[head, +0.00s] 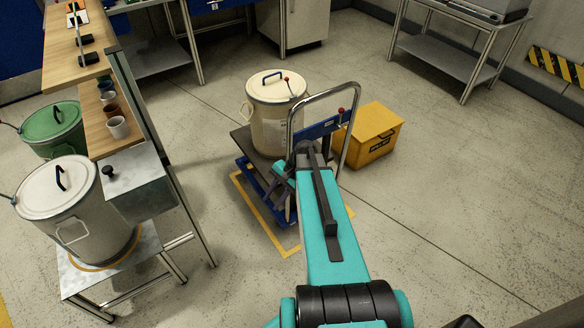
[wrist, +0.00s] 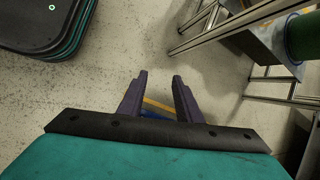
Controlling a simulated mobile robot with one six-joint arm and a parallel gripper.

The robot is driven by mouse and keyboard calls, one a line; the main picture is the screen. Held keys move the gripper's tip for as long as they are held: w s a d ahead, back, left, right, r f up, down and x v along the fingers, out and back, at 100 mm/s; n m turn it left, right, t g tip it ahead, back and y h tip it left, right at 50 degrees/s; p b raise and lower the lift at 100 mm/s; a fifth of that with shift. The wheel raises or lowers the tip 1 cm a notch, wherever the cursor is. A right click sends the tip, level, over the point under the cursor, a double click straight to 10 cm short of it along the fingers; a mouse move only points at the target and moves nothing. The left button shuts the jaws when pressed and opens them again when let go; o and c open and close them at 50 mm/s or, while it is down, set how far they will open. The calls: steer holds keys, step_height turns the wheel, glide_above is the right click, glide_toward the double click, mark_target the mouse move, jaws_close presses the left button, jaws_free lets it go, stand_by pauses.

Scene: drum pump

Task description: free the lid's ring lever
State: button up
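A cream drum (head: 272,130) stands on a cart, with a pale lid (head: 276,84) that has a black handle.
The blue lift cart (head: 250,183) has a tall metal push handle (head: 352,98) right of the drum. A yellow box (head: 373,135) sits behind it. Another pale drum (head: 77,214) and a green drum (head: 55,128) stand left, near the wooden shelf (head: 82,64). Floor at right is clear.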

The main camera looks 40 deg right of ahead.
steer(key=s+a+f+n+g+h+b, duration=0.2)
steer(key=s+a+f+n+g, duration=0.4)
steer(key=s+a+f, duration=0.65)
steer(key=s+a+f+n+h+b, duration=0.1)
steer(key=s+a+f+n, duration=0.3)
steer(key=s, duration=0.2)
steer(key=s+a+f+n+g+h+b, duration=0.1)
steer(key=s+a+f+n+h, duration=0.1)
steer(key=s+a+f+n, duration=0.2)
steer(key=shift+s+a+f+n+b, duration=0.3)
steer(key=shift+s+f+n, duration=0.25)
steer(key=shift+s, duration=0.7)
steer(key=shift+s, duration=0.1)
